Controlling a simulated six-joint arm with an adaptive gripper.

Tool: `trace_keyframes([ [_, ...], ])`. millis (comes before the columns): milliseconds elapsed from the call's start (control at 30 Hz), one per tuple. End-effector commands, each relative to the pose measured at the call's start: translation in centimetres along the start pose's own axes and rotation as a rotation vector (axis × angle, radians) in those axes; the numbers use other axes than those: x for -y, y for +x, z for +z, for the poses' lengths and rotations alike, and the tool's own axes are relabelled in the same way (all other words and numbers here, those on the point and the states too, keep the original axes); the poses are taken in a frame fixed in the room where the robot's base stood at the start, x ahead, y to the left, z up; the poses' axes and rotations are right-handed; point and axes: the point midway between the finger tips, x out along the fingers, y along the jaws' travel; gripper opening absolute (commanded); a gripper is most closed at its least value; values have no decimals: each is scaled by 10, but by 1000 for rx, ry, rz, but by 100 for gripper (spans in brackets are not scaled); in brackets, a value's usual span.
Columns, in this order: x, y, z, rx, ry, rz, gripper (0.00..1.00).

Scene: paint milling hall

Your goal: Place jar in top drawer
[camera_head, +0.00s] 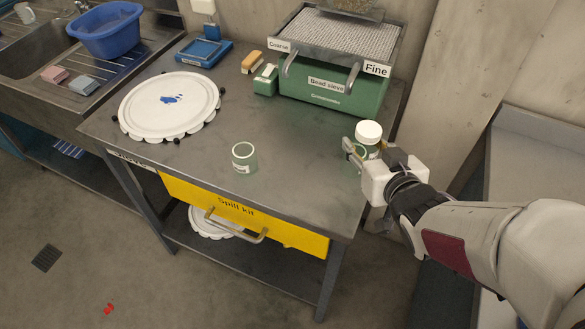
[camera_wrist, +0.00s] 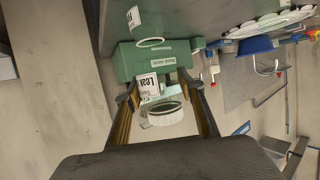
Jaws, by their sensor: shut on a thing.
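A jar with a white lid (camera_head: 368,131) is held upright between the fingers of my gripper (camera_head: 371,153) near the bench's right edge. In the wrist view, the jar's label (camera_wrist: 148,87) and white lid (camera_wrist: 165,117) show between the fingers of my gripper (camera_wrist: 160,98). I cannot tell how far the jar is above the bench. A second glass jar (camera_head: 244,158), without a lid, stands near the bench's front edge. Below that edge is a yellow drawer (camera_head: 285,233) marked "Spill kit", with a bar handle (camera_head: 236,226). I cannot tell if it is slightly open.
A green bead sieve (camera_head: 330,88) stands at the back right of the bench (camera_head: 200,158). A white scalloped lid (camera_head: 150,104) lies at left. A blue scale (camera_head: 204,52) and small green and orange blocks sit behind. The bench middle is clear.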

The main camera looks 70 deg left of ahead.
Motion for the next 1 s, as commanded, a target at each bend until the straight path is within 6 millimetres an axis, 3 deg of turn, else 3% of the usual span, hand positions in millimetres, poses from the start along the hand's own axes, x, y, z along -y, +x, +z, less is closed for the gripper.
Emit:
trace_keyframes([
  [33,19,4,-2,1,-15,-32,18],
  [200,67,13,-4,4,-50,-111,18],
  [400,102,17,-6,7,-75,-168,18],
  [567,110,17,-6,8,-82,-182,18],
  [1000,110,19,-2,9,-80,-182,18],
])
